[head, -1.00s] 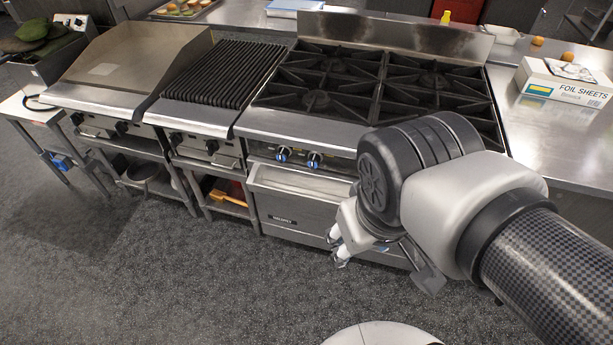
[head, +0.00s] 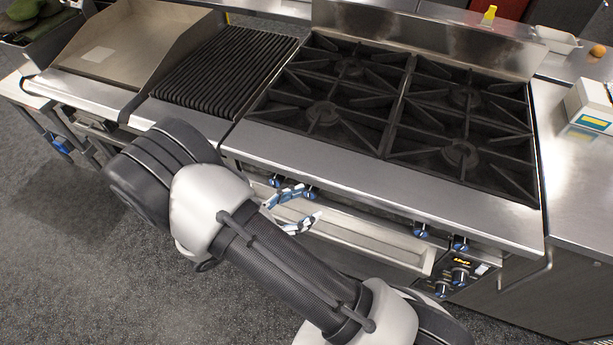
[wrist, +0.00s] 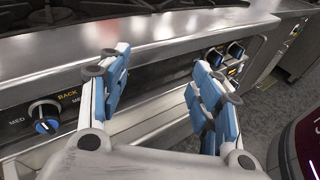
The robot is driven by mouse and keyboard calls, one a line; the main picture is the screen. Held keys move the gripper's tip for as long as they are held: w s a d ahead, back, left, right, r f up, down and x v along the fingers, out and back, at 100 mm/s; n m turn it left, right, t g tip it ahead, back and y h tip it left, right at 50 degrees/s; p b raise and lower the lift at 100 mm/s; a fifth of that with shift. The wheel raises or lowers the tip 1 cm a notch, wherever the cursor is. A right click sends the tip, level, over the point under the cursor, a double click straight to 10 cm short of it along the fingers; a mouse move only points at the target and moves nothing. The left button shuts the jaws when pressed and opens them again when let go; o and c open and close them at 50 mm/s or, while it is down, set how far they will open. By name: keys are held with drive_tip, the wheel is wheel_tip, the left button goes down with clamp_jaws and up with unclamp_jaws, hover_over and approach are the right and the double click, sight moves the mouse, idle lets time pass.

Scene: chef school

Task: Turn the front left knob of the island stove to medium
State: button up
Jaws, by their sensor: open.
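The island stove (head: 370,176) has black burner grates and a steel front ledge, with knobs on the panel below. In the head view, two blue-marked knobs sit at the left of this panel, one (head: 275,180) left of the other (head: 311,194). My gripper (head: 302,209) is open and empty in front of the panel, close to these knobs. In the wrist view, its blue-padded fingers (wrist: 162,60) are apart with nothing between them. A black knob with a blue grip (wrist: 44,117) is left of the fingers, with "MED" and "BACK" lettering nearby. Which left knob this is, I cannot tell.
More stove knobs (head: 420,230) are farther right, above oven controls (head: 460,277). A ribbed grill (head: 225,72) and a flat griddle (head: 125,40) adjoin the stove's left side. A box (head: 590,108) stands on the right counter. The floor in front is clear.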

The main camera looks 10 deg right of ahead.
sight(309, 197)
drive_tip(key=s+a+f+n+t+y, duration=0.1)
drive_tip(key=a+f+n+t+y, duration=0.1)
drive_tip(key=f+n+t, duration=0.4)
drive_tip(key=s+a+f+n+t+y, duration=0.1)
drive_tip(key=a+f+n+t+y, duration=0.15)
drive_tip(key=f+n, duration=0.45)
drive_tip(key=shift+m+t+h, duration=0.25)
drive_tip(key=shift+m+t, duration=0.1)
drive_tip(key=shift+m, duration=0.55)
drive_tip(key=x, duration=0.6)
drive_tip(key=f+b+x, duration=0.1)
drive_tip(key=x, duration=0.4)
drive_tip(key=f+x, duration=0.1)
drive_tip(key=x, duration=0.5)
drive_tip(key=shift+w+b, duration=0.3)
drive_tip(key=shift+c, duration=0.6)
drive_tip(key=c, duration=0.9)
